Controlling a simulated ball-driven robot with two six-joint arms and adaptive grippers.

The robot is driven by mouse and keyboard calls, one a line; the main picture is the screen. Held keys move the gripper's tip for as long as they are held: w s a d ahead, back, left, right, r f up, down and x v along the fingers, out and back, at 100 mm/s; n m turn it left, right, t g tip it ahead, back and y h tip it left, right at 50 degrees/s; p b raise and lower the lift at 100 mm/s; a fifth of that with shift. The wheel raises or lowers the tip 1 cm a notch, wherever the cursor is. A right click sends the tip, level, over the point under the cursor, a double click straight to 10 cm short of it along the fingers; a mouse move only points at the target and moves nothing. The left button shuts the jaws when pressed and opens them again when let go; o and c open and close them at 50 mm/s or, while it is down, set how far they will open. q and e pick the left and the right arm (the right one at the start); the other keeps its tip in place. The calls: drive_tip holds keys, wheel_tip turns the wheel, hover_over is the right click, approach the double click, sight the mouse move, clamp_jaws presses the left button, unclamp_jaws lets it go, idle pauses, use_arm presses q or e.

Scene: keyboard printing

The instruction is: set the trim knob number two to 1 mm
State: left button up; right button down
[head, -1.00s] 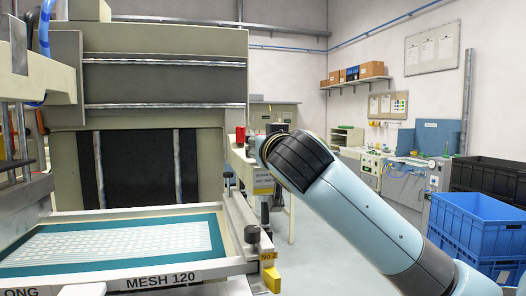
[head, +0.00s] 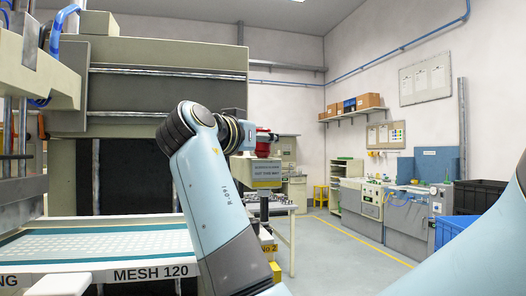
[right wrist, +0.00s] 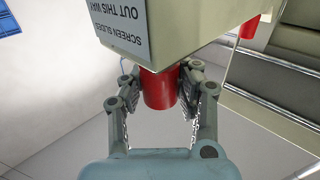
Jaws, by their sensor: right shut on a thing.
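In the right wrist view my right gripper (right wrist: 159,92) is shut on a red cylinder (right wrist: 160,88), one finger on each side. The cylinder sticks out from a beige block (right wrist: 190,25) labelled "SCREEN SLIDES OUT THIS WAY". In the head view red (head: 264,143) shows just right of my right wrist, above the same sign (head: 262,172); the fingers are hard to make out there. A yellow "No 2" tag (head: 268,248) is low on the machine's front, partly behind my right arm. A scale reading cannot be made out. My left gripper is out of view.
The screen frame (head: 150,268) marked "MESH 120" lies at the left, partly covered by my right arm. A second red part (right wrist: 250,27) shows at the upper right of the wrist view. Benches (head: 410,210) and a blue crate (head: 455,230) stand at the right.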

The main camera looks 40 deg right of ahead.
drive_tip(key=shift+f+g, duration=0.1)
drive_tip(key=shift+g, duration=0.2)
drive_tip(key=c, duration=0.9)
unclamp_jaws()
drive_tip(key=shift+a, duration=0.1)
wheel_tip(320, 180, up, 10)
drive_tip(key=shift+r, duration=0.1)
